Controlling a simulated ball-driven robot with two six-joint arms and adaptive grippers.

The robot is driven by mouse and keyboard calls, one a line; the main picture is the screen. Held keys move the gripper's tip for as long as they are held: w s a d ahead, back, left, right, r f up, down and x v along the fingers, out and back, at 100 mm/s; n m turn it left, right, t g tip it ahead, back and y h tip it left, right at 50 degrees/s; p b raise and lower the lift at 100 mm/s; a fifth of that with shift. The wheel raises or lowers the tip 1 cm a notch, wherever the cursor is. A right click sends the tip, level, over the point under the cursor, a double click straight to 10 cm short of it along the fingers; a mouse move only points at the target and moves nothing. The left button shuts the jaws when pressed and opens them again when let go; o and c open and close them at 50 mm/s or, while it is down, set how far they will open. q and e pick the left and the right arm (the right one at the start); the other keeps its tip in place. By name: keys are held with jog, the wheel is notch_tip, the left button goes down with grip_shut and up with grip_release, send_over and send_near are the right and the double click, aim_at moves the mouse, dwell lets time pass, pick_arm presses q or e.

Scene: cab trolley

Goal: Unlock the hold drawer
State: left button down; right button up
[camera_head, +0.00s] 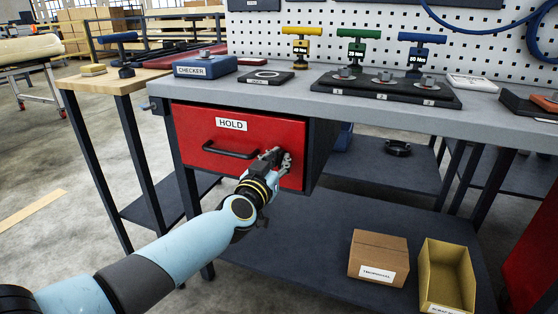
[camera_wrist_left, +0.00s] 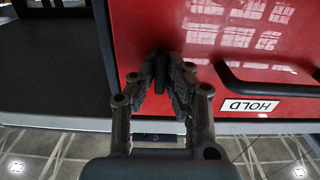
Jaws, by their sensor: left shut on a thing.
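The red hold drawer (camera_head: 238,144) is closed under the grey bench, with a white HOLD label and a black bar handle (camera_head: 230,151). Its red front also fills much of the left wrist view (camera_wrist_left: 210,85), where the label is upside down. My left gripper (camera_head: 281,158) is at the right end of the drawer front, to the right of the handle. In the left wrist view its fingers (camera_wrist_left: 166,66) are shut on a small dark part at the drawer face, which looks like the lock's key. The fingers hide most of it and the lock. My right gripper is not in view.
A blue CHECKER box (camera_head: 205,67) and a black tool stand (camera_head: 385,88) are on the bench. Yellow, green and blue T-handled tools stand before the pegboard. A cardboard box (camera_head: 378,257) and an open yellow bin (camera_head: 447,276) sit on the lower shelf.

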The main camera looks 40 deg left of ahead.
pick_arm(q)
jog(key=shift+n, duration=0.7)
jog(key=shift+n+p, duration=0.3)
jog(key=shift+n, duration=0.9)
jog(key=n, duration=0.5)
jog(key=shift+a+f+n, duration=0.1)
jog(key=shift+a+n, duration=0.05)
jog(key=shift+n, duration=0.15)
jog(key=shift+f+n+b, duration=0.15)
jog(key=shift+n+b, duration=0.35)
jog(key=shift+n, duration=3.9)
